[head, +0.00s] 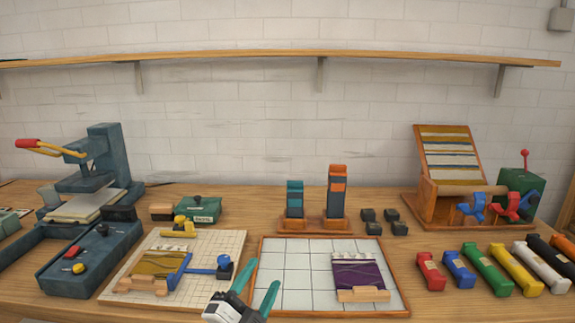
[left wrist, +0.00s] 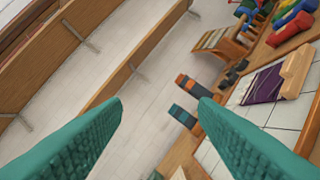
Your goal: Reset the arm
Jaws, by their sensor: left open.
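My left gripper (head: 259,287) is at the bottom centre of the head view, above the left front part of the white tiled board (head: 280,275). Its two teal fingers are spread apart with nothing between them. In the left wrist view the fingers (left wrist: 160,120) also stand wide apart and empty, with the wall, the shelf and the bench beyond them. My right gripper is in neither view.
Two striped blocks (head: 337,190) stand behind. A press (head: 100,160) is far left, a wooden rack (head: 447,165) right.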

